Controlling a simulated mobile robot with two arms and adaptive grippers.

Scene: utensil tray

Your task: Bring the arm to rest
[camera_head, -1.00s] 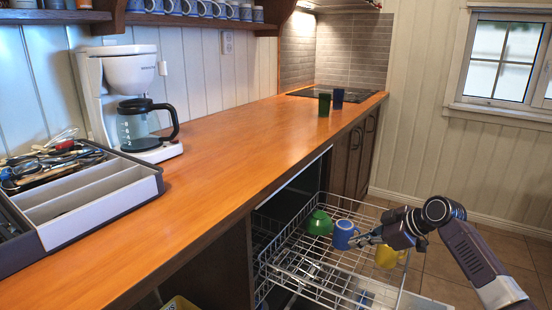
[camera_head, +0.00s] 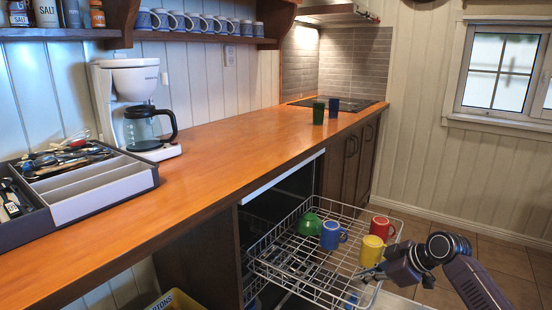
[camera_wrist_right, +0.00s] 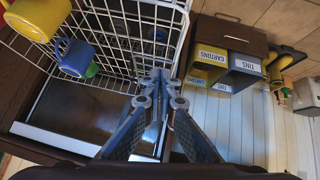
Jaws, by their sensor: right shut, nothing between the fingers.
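My right gripper (camera_head: 372,273) is at the lower right of the head view, at the near right side of the wire dishwasher rack (camera_head: 284,281). In the right wrist view its fingers (camera_wrist_right: 160,76) are together with nothing between them, and the rack's wire edge (camera_wrist_right: 183,48) shows close to the fingertips. A yellow mug (camera_head: 373,249) stands in the rack just beyond the gripper. My left gripper does not show.
The rack also holds a green mug (camera_head: 309,225), a blue mug (camera_head: 331,236) and a red mug (camera_head: 381,228). The wooden counter (camera_head: 215,160) carries a utensil tray (camera_head: 103,197) and a coffee maker (camera_head: 128,92). Labelled bins (camera_wrist_right: 210,62) show in the wrist view.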

